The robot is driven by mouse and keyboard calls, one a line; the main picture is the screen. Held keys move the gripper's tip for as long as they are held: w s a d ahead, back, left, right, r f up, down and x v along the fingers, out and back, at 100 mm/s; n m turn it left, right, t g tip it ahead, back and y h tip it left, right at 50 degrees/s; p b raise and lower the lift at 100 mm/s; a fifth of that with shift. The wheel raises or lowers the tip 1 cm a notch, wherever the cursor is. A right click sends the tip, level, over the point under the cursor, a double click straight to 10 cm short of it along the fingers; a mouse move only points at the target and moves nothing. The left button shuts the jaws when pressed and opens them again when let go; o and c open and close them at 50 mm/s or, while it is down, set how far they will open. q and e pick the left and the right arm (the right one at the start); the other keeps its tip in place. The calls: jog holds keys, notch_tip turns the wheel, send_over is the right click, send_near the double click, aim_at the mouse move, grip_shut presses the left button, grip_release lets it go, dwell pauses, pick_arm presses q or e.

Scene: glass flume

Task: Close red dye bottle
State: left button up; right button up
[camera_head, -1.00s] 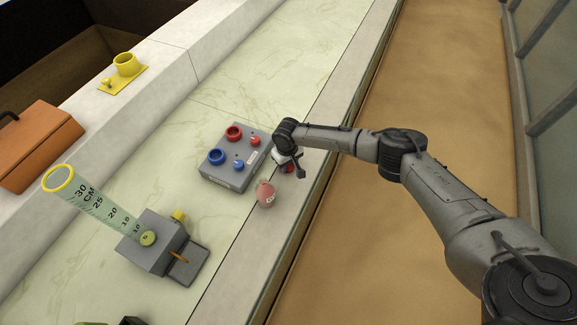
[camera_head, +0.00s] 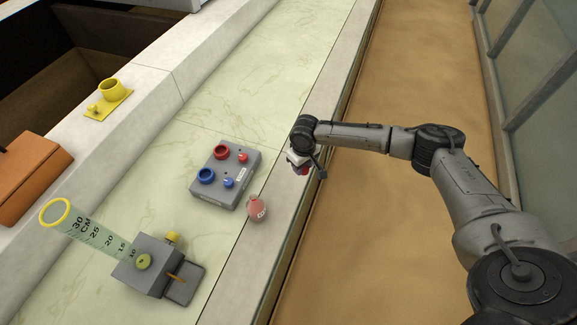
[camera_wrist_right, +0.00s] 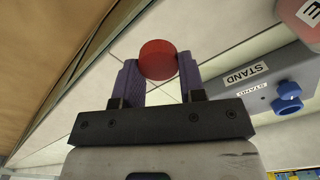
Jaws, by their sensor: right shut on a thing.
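The red dye bottle (camera_head: 257,208) is a small pinkish bottle with a white label. It stands upright on the pale ledge, just in front of the grey stand; its body edge shows at the top right corner of the right wrist view (camera_wrist_right: 307,10). My right gripper (camera_head: 299,168) is beyond the bottle and to its right, apart from it. In the right wrist view its purple fingers (camera_wrist_right: 160,78) are shut on a round red cap (camera_wrist_right: 158,59), held at the fingertips. The bottle's mouth is too small to make out. My left gripper is not in view.
The grey stand (camera_head: 212,193) has red and blue rings and small red and blue knobs. A ruled clear tube (camera_head: 95,237) leans from a grey block (camera_head: 140,268). A yellow holder (camera_head: 110,98) and an orange box (camera_head: 25,180) lie left. The ledge around the bottle is clear.

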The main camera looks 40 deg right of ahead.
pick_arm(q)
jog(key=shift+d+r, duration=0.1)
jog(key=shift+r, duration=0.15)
pick_arm(e)
jog(key=shift+s+d+r, duration=0.7)
jog(key=shift+s+d, duration=0.05)
jog(key=shift+s, duration=0.2)
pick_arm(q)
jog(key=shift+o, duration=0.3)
